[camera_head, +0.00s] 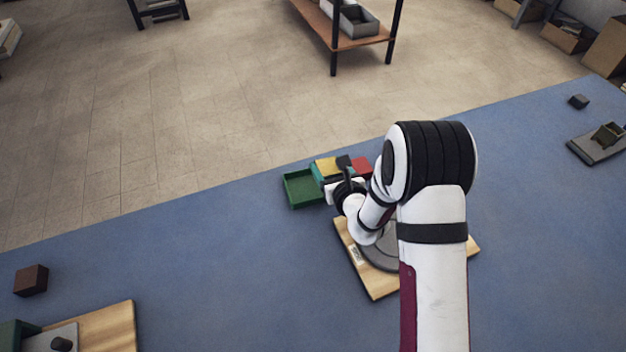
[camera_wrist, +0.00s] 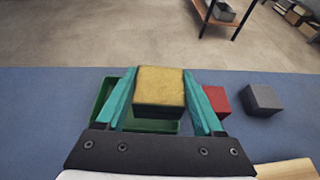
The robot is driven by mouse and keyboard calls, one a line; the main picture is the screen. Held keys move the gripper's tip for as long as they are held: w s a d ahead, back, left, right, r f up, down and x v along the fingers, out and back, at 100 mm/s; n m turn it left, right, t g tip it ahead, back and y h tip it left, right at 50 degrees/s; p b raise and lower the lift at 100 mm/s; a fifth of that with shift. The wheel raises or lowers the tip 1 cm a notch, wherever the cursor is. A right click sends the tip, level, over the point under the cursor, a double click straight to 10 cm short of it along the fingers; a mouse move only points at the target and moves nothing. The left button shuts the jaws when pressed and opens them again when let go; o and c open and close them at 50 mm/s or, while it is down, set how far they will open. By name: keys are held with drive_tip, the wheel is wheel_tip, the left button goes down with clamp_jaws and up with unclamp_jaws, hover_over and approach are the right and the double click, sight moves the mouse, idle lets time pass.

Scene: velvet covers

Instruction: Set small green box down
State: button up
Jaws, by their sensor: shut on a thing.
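A small green open box (camera_head: 302,190) stands on the blue cloth near its far edge; it shows behind and below my fingers in the wrist view (camera_wrist: 160,126). My gripper (camera_wrist: 160,88) has teal fingers closed on the two sides of a yellow block (camera_wrist: 160,85). In the head view the yellow block (camera_head: 327,166) is just right of the green box. The block overlaps part of the box in the wrist view. I cannot tell how far the block is above the box or cloth.
A red block (camera_wrist: 217,100) and a grey block (camera_wrist: 262,99) are to the right of my gripper. A wooden board (camera_head: 376,286) with a grey disc lies nearer, partly behind my arm. A brown block (camera_head: 31,280) is far left. The cloth left of the green box is clear.

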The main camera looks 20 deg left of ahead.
drive_tip(key=a+f, duration=0.2)
drive_tip(key=a, duration=0.1)
drive_tip(key=shift+s+a, duration=0.1)
drive_tip(key=shift+a, duration=0.15)
drive_tip(key=shift+a+f, duration=0.15)
drive_tip(key=shift+f, duration=0.95)
drive_tip(key=shift+a+f, duration=0.1)
drive_tip(key=shift+f, duration=1)
drive_tip(key=shift+f, duration=0.1)
drive_tip(key=o, duration=1.4)
drive_tip(key=shift+c, duration=0.2)
